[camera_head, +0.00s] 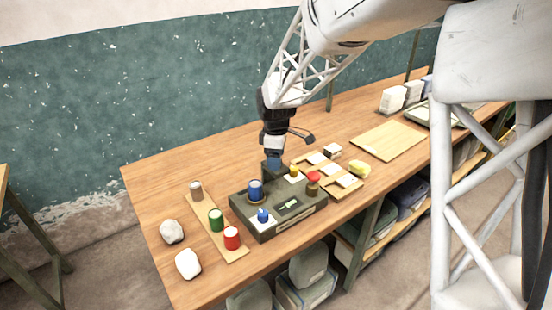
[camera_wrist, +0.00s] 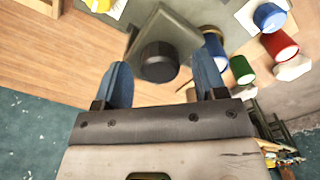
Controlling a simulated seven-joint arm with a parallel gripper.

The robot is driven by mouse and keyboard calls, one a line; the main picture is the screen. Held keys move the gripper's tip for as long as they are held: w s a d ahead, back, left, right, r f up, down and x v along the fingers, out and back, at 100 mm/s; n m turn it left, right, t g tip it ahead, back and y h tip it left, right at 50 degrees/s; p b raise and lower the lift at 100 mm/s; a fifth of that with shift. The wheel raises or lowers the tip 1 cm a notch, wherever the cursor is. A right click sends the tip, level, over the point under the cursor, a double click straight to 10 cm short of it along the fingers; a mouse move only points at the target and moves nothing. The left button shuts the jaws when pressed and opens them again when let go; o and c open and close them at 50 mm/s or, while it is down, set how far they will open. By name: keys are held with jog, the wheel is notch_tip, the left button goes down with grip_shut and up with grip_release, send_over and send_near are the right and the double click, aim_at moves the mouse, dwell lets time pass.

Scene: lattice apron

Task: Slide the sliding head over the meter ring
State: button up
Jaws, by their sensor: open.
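A dark grey block with a round black knob (camera_wrist: 158,62), which looks like the sliding head, sits at the back edge of the dark panel box (camera_head: 285,226). My gripper (camera_head: 272,163) points down over that back edge and hides most of the block in the head view. In the wrist view my gripper (camera_wrist: 163,75) is open, its two blue fingers either side of the knob, with gaps on both sides. A brass-coloured ring around the base of a blue cylinder (camera_head: 255,189) on the box may be the meter ring; I cannot tell for certain.
A wooden strip (camera_head: 228,240) with coloured cylinders lies left, a tray of pale tiles (camera_head: 345,186) right. Free table lies behind.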

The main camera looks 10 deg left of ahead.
jog(key=shift+f, duration=0.3)
grip_shut()
jog(key=shift+s+a, duration=3.15)
jog(key=shift+a, duration=0.05)
grip_release()
notch_tip(320, 180, up, 8)
